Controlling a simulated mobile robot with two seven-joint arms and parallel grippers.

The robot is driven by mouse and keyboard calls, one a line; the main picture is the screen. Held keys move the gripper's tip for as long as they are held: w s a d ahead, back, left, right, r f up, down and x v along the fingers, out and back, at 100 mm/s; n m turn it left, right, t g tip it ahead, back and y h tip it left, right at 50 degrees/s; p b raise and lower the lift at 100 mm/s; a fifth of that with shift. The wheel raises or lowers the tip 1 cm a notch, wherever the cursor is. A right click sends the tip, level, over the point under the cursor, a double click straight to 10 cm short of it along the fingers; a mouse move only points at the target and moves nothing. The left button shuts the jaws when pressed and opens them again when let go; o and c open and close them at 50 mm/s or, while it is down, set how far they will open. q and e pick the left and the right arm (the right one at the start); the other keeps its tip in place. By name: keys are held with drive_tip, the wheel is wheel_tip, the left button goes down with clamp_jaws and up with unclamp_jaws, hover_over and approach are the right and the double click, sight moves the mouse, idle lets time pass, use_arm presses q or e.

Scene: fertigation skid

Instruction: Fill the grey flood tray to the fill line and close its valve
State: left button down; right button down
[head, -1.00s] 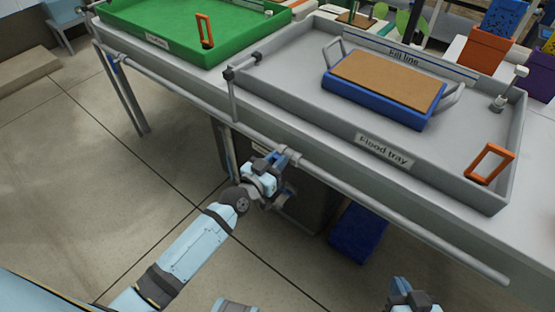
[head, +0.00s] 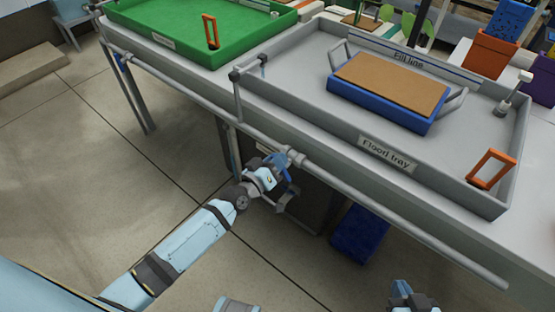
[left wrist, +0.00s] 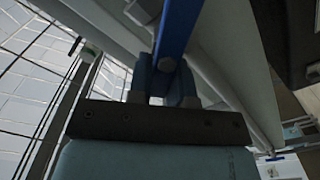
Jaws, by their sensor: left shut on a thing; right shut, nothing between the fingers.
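The grey flood tray (head: 330,125) stands on the bench, labelled on its front wall, with a "Fill line" strip (head: 408,60) on its back wall. I cannot make out water in it. The tray's valve (head: 296,157) is on the pipe below the front edge. My left gripper (head: 283,168) is at this valve, shut on its blue handle (left wrist: 180,28), which runs up from between the fingers in the left wrist view. The handle is mostly hidden in the head view. My right gripper (head: 412,300) is shut and empty at the bottom edge.
A blue block (head: 390,106) with a brown top and grey side handles sits in the grey tray. Orange frames (head: 491,169) stand in both trays. A green tray (head: 180,38) is at the left. A dark blue box (head: 360,232) is below the bench.

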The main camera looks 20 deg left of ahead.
idle(0.4)
use_arm(q)
drive_tip(key=c, duration=1)
unclamp_jaws()
drive_tip(key=shift+c, duration=0.2)
drive_tip(key=p+v, duration=0.1)
drive_tip(key=v, duration=1.3)
drive_tip(key=shift+w, duration=0.1)
